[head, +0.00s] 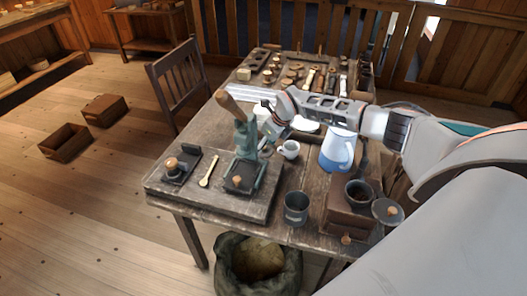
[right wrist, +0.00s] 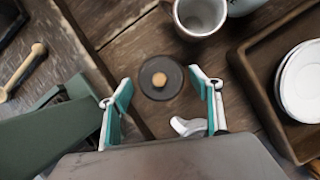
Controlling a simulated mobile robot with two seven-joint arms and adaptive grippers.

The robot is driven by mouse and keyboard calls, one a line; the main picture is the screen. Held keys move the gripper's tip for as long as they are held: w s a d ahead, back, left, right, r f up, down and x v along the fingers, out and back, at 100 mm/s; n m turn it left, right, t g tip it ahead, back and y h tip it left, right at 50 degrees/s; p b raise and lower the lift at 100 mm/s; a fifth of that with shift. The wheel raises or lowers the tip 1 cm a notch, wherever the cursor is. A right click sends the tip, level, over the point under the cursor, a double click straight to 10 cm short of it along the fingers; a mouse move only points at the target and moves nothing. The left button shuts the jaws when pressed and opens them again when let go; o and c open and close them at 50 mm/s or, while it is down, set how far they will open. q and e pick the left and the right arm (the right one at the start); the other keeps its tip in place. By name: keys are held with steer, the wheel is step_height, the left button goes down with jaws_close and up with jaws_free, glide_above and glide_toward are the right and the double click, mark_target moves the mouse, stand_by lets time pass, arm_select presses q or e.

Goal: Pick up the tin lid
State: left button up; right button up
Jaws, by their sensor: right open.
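The tin lid (right wrist: 160,78) is a dark round disc with a small pale wooden knob, lying flat on the wooden table in the right wrist view. My right gripper (right wrist: 162,88) is open and empty, its two teal-padded fingers on the left and right sides of the lid in the picture, with no contact visible. In the head view my right gripper (head: 270,126) is between the green press (head: 245,140) and the white mug (head: 289,150); I cannot make out the lid there. My left gripper is not in view.
The mug (right wrist: 200,15) stands just beyond the lid. A wooden tray (right wrist: 250,75) with white plates is to the right. A white curved piece (right wrist: 188,126) is near the right finger. The blue and white jug (head: 338,152) and a metal cup (head: 296,208) stand nearby.

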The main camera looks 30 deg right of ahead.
steer(key=c, duration=1.3)
steer(key=shift+s, duration=0.15)
steer(key=shift+c, duration=0.4)
